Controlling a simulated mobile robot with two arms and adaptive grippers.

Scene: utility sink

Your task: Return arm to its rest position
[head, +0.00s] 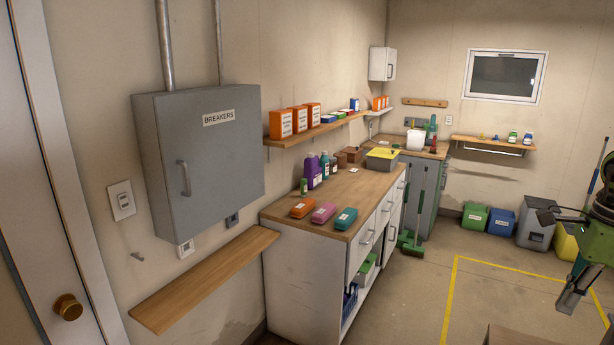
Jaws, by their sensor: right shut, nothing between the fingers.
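My right arm (597,222), green and dark grey, comes in at the right edge of the head view. Its gripper (570,298) hangs below it, pointing down and slightly left, above the open floor. The fingers are together with nothing between them. The gripper is clear of the counter and bins and touches nothing that I can see. My left arm and left gripper are not in view.
Green (475,216), blue (501,222) and grey bins (535,228) line the back wall. The yellow-marked floor (500,300) is mostly clear.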

